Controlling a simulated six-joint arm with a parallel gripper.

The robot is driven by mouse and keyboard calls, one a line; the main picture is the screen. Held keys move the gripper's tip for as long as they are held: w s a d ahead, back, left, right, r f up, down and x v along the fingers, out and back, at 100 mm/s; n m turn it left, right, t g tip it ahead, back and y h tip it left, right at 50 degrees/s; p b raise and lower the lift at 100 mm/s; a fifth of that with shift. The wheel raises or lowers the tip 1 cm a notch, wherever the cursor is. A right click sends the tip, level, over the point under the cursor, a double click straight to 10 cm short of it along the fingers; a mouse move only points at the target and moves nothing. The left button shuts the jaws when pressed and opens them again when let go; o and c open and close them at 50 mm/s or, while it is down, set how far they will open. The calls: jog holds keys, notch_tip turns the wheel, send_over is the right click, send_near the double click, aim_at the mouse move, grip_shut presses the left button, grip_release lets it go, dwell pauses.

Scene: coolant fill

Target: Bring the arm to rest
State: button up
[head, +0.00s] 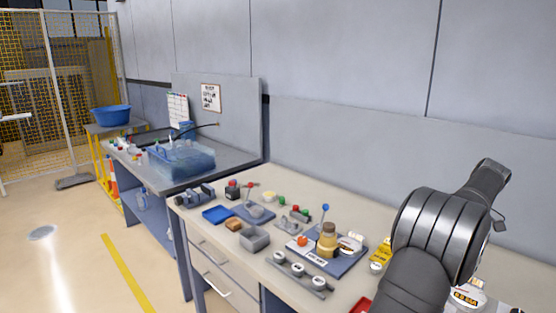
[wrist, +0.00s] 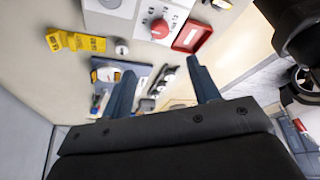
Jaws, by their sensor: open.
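My gripper (wrist: 162,92) shows in the wrist view with its two blue-grey fingers spread apart and nothing between them. It hangs above the workbench, and the bench items lie some way beyond the fingertips. In the head view my dark grey arm fills the lower right, bent over the right end of the workbench (head: 345,198). The gripper's fingers cannot be made out in the head view.
A jar (head: 327,240) stands on a blue mat (head: 318,258) left of my arm. A grey tray (head: 255,238), a blue tray (head: 217,214) and a row of gauges (head: 298,270) lie further left. A yellow tag (wrist: 75,41) and red-framed tray (wrist: 192,36) lie below the gripper.

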jog(key=x, duration=1.5)
jog(key=shift+a+f, duration=0.2)
jog(key=shift+f, duration=0.15)
jog(key=m, duration=0.2)
jog(key=m+t, duration=0.1)
jog(key=m, duration=0.1)
jog(key=shift+s+r+t, duration=0.1)
jog(key=shift+t, duration=0.2)
jog(key=m+h, duration=0.1)
jog(key=m, duration=0.1)
jog(key=m+t, duration=0.1)
jog(key=m, duration=0.2)
jog(key=shift+a+h, duration=0.15)
jog(key=shift+h, duration=0.25)
jog(key=m+h, duration=0.1)
jog(key=m, duration=0.1)
jog(key=m+t, duration=0.1)
jog(key=m, duration=0.1)
jog(key=shift+s+a+m+h, duration=0.1)
jog(key=shift+m+h, duration=0.3)
jog(key=shift+a+m+h, duration=0.1)
jog(key=shift+m+h, duration=0.7)
jog(key=shift+m, duration=1.3)
